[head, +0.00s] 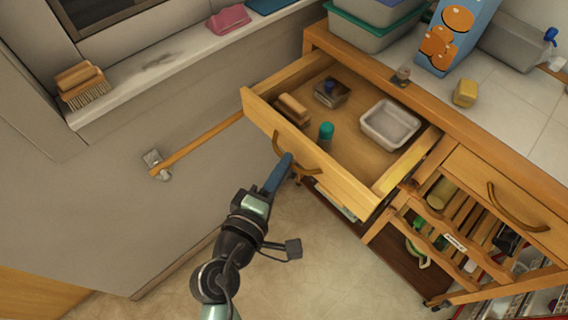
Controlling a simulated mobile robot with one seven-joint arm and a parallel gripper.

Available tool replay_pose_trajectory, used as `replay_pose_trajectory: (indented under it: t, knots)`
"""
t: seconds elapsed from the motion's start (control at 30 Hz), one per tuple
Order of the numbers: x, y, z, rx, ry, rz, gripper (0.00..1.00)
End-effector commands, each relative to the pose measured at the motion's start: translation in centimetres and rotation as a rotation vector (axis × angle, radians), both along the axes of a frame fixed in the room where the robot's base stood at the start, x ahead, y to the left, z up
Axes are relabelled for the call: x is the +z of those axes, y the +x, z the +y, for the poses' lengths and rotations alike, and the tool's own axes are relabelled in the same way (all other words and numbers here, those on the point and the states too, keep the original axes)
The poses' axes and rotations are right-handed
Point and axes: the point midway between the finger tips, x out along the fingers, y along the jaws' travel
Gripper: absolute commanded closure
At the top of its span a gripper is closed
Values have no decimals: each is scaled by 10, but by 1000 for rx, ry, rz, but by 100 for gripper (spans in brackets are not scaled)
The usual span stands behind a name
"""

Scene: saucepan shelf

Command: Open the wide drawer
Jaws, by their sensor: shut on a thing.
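The wide drawer (310,160) is a wooden drawer in the left part of the cabinet, and it stands pulled well out. Its curved handle (277,146) is on the front panel. My gripper (285,168) is at this handle and shut on it; the fingers hide part of the grip. Inside the drawer are a wooden brush (293,108), a small dark box (331,92), a teal-capped item (326,131) and a white tray (390,124).
A second, closed drawer (510,190) is at the right, above a slatted rack (460,225). The counter holds a teal-rimmed tub (370,35), an orange-printed carton (455,35) and a yellow block (465,93). A wooden-handled tool (200,145) leans left of the drawer. Open floor (310,255) lies in front.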

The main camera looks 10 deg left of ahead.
Motion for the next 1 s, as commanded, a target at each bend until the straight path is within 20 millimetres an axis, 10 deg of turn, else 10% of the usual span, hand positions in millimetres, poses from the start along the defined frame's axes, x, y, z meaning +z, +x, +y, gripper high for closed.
replay_pose_trajectory:
  t: [0.2,0.6,1.0]
  knots:
    - [0,0,0,0,0,0,57]
    - [1,-7,2,2,0,2,57]
    - [15,-86,20,4,0,5,57]
